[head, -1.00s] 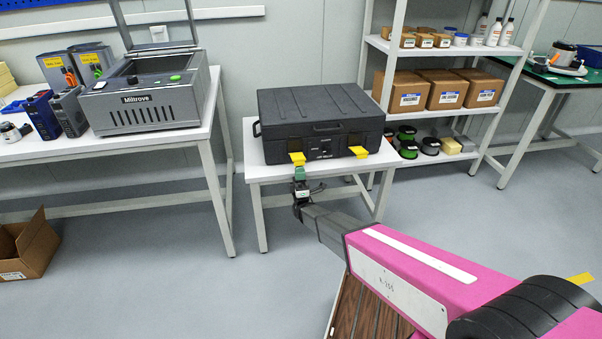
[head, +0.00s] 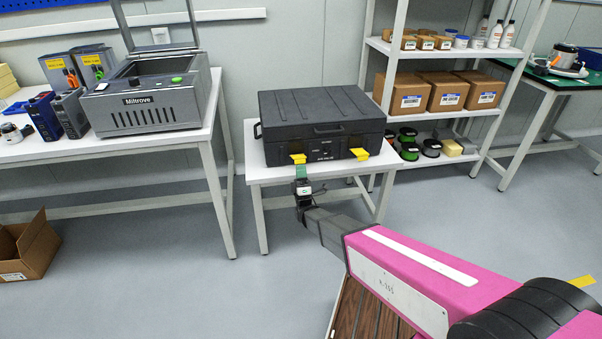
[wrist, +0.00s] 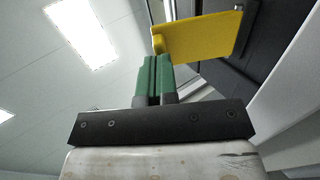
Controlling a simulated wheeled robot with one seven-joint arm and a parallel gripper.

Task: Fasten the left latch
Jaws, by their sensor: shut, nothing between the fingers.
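A black hard case (head: 320,120) with its lid down sits on a small white table. Its left latch (head: 298,159) is a yellow flap sticking out from the front; the right latch (head: 359,154) is a similar yellow flap. My gripper (head: 301,172) is at the front of the case, just below the left latch. In the wrist view, the green fingers of my gripper (wrist: 155,60) are together and empty. The yellow left latch (wrist: 205,35) is just beyond the fingertips, up and to the right. I cannot tell whether they touch.
The small white table (head: 258,173) has a narrow bare strip in front of the case. A grey machine (head: 145,105) stands on a bench to the left. A shelf with boxes (head: 455,92) stands to the right. The floor in front is mostly clear.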

